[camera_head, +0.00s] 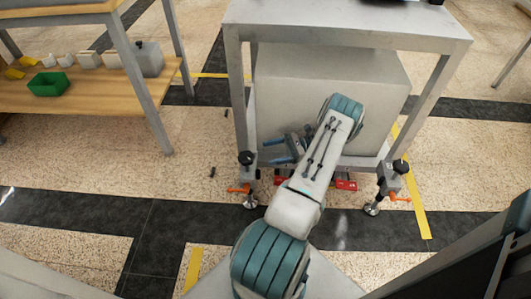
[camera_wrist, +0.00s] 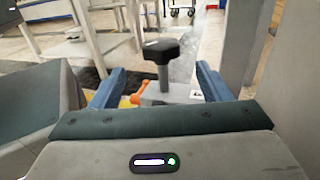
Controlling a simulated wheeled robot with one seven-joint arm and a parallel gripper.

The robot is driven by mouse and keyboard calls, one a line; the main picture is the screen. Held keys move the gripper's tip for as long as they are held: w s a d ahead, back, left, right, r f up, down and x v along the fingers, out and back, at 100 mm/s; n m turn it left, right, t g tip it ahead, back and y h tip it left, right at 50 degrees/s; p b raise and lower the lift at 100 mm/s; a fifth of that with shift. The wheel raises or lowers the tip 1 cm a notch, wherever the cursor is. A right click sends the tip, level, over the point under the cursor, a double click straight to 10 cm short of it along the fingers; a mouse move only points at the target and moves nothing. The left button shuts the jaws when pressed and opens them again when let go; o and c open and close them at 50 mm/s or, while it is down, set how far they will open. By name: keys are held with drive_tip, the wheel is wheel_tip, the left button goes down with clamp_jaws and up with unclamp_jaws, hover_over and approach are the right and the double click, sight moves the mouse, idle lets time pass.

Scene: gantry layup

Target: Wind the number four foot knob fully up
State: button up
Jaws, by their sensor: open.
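A black foot knob (camera_head: 246,158) stands upright on a threaded stem at the table's left front leg; it also shows in the wrist view (camera_wrist: 160,47). An orange lever (camera_head: 239,190) sits below it on a grey bracket (camera_wrist: 165,93). A second black knob (camera_head: 400,166) is at the right front leg. I cannot read a number on either. My gripper (camera_head: 266,151) is open, its blue fingers pointing left at the left knob. In the wrist view the knob's head and stem show between and beyond the fingers, apart from both. The rear feet are hidden.
The grey metal table (camera_head: 345,22) stands over a big grey box (camera_head: 300,95), close beside my arm. Red parts (camera_head: 346,184) lie low under its front edge. A wooden bench (camera_head: 110,94) with a green tray (camera_head: 48,84) is at left.

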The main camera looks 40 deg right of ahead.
idle(0.3)
drive_tip(key=m+t+h+p, duration=0.95)
drive_tip(key=m+h, duration=0.25)
drive_tip(key=h, duration=0.4)
approach(243, 153)
drive_tip(key=shift+g, duration=0.35)
drive_tip(key=w, duration=0.3)
drive_tip(key=w+b, duration=0.1)
drive_tip(key=w, duration=0.6)
drive_tip(key=shift+d+r+b, duration=0.15)
drive_tip(key=shift+r+b, duration=0.15)
drive_tip(key=shift+b, duration=0.05)
drive_tip(key=c, duration=1)
